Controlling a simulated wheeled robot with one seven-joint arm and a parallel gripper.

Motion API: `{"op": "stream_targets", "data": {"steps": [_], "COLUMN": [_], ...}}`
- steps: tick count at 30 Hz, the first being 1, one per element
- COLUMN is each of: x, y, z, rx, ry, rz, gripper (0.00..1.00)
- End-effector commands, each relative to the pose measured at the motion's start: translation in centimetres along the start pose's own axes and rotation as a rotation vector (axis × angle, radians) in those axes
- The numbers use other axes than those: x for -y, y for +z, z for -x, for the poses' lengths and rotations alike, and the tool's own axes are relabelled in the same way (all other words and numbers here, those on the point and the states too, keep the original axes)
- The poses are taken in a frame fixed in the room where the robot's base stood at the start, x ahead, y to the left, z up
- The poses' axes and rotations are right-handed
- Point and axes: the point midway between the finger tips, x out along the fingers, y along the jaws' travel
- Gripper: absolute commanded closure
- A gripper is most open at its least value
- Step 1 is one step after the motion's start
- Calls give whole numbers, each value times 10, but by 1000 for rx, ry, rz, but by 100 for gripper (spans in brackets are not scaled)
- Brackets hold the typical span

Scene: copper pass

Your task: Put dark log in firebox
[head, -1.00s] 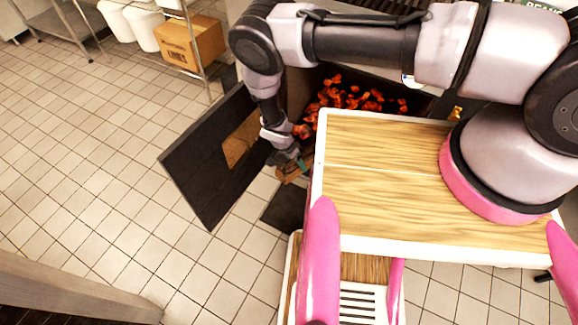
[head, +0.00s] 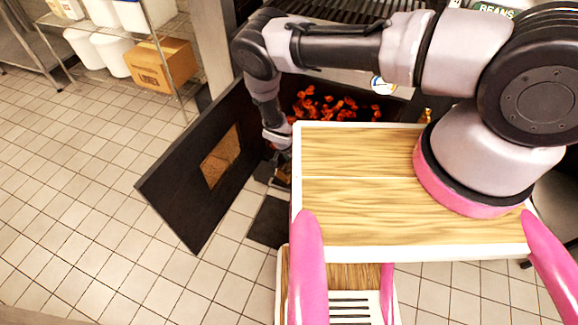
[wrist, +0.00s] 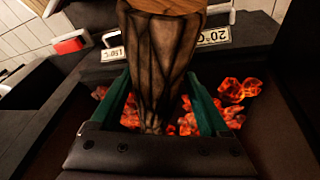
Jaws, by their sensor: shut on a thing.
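In the wrist view my gripper (wrist: 157,110) has its green fingers on both sides of a dark log (wrist: 158,65) and is shut on it. The log has dark, ridged bark and a paler cut end at the top of the view. Glowing embers (wrist: 238,90) lie in the firebox below and beyond the log. In the head view the firebox embers (head: 335,105) show behind my arm, and the firebox door (head: 195,170) stands open to the left. My gripper (head: 280,172) is low at the firebox opening, where the log is mostly hidden.
A dark plate (head: 268,222) lies on the tiled floor before the opening. A wire shelf with a cardboard box (head: 160,64) and white tubs stands at the back left. The floor (head: 80,190) left of the door is clear. Temperature labels (wrist: 214,36) show in the wrist view.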

Motion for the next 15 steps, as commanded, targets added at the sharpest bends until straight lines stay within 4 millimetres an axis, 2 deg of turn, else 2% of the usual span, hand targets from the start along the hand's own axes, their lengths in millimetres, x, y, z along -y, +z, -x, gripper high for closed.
{"op": "stream_targets", "data": {"steps": [15], "x": [2], "y": [-51], "z": [-26], "rx": [-1], "ry": [-1], "rz": [-2], "gripper": [100]}}
